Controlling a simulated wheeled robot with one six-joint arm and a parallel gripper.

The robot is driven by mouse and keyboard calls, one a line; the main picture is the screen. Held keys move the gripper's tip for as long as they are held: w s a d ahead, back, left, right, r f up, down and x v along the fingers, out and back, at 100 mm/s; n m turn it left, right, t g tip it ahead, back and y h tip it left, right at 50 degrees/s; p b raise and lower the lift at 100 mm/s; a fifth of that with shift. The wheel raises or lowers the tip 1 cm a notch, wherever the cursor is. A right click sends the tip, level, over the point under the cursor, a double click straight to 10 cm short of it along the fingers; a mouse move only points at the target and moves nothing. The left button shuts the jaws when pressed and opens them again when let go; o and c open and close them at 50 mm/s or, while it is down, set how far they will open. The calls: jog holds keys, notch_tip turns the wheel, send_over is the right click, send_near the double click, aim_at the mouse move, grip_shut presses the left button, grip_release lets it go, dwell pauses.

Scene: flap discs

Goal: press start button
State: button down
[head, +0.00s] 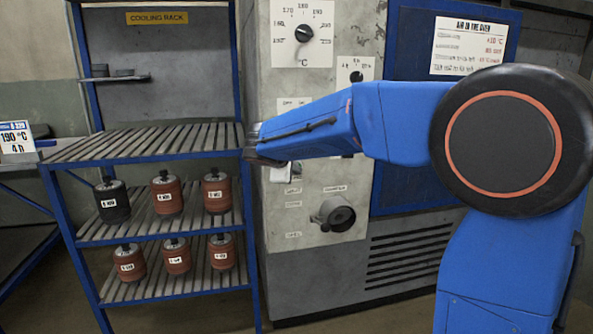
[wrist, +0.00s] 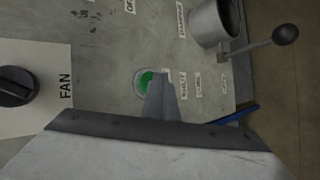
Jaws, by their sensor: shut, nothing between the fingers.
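The green start button (wrist: 145,79), round in a pale ring, shows in the wrist view on the grey control panel (wrist: 110,50). My gripper (wrist: 162,78) is shut and empty. Its fingertips overlap the right part of the button in this view. I cannot tell whether they touch it. In the head view my blue arm reaches left across the oven panel (head: 306,232). The button is not visible there, and the fingertips cannot be made out.
A black fan knob (wrist: 16,86) is left of the button in the wrist view. A round pipe outlet (wrist: 207,24) and a lever with a black ball (wrist: 285,34) are at upper right. The blue cooling rack (head: 150,232) with several rolls stands left of the oven.

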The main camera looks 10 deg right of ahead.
jog(key=shift+w+r, duration=0.1)
jog(key=shift+w, duration=0.3)
dwell(0.6)
jog(key=shift+s, duration=0.25)
dwell(0.3)
jog(key=s, duration=0.6)
dwell(0.4)
dwell(0.5)
jog(key=s+d+f+m+g+y, duration=0.1)
jog(key=s+d+f+m, duration=0.15)
jog(key=s, duration=0.45)
jog(key=s+d+f+m+g, duration=0.1)
jog(key=s+d+f+m, duration=0.1)
jog(key=s+d, duration=0.35)
jog(key=s+d+f+m+g+y, duration=0.1)
jog(key=s+d+f+m+g, duration=0.1)
jog(key=s, duration=0.6)
jog(key=s+a+f+m+y, duration=0.1)
jog(key=s+f+m+y, duration=0.1)
jog(key=s, duration=0.8)
jog(key=s+a+f+m+y, duration=0.1)
jog(key=s+f+m+y, duration=0.1)
jog(key=s+f+m, duration=0.2)
jog(key=s+f, duration=0.3)
jog(key=s, duration=0.3)
jog(key=shift+g, duration=0.4)
